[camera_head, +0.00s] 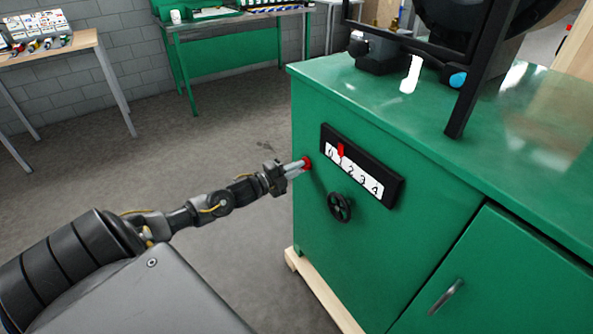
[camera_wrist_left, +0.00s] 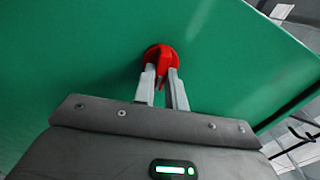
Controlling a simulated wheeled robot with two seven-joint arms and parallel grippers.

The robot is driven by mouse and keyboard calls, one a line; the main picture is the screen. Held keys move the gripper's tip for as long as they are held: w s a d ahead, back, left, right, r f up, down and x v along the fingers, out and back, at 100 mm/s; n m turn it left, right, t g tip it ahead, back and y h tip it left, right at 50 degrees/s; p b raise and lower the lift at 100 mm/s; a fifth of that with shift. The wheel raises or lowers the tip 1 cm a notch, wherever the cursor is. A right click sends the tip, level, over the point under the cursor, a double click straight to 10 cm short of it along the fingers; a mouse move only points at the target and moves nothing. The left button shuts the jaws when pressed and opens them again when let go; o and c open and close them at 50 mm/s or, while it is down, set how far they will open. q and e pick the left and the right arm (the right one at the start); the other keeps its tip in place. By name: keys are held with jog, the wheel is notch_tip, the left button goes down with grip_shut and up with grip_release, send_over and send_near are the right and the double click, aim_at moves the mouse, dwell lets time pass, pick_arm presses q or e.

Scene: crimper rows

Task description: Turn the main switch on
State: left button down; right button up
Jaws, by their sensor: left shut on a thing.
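The main switch (camera_head: 307,162) is a red rotary knob on the front of the green cabinet (camera_head: 420,240), near its left edge. In the left wrist view the red switch (camera_wrist_left: 161,57) shows a raised grip on a round base. My left gripper (camera_head: 299,167) reaches it from the left. Its two pale fingers (camera_wrist_left: 164,82) are shut on the red grip, one on each side. The fingers hide part of the grip. My right gripper is not in view.
A black dial plate (camera_head: 393,191) numbered from 0 with a red pointer (camera_head: 341,150) sits right of the switch. Below it is a black handwheel (camera_head: 339,207). A cabinet door handle (camera_head: 446,297) is lower right. Floor left of the cabinet is clear.

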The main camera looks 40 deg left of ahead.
pick_arm(q)
jog(key=shift+f+m, duration=0.15)
jog(key=shift+m, duration=0.75)
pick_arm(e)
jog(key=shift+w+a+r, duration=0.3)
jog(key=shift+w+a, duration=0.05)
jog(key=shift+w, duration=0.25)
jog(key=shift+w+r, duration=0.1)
pick_arm(q)
jog(key=c, duration=1.4)
grip_release()
jog(key=shift+c, duration=0.2)
jog(key=v, duration=1.1)
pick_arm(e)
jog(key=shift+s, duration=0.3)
pick_arm(q)
jog(key=shift+d, duration=0.1)
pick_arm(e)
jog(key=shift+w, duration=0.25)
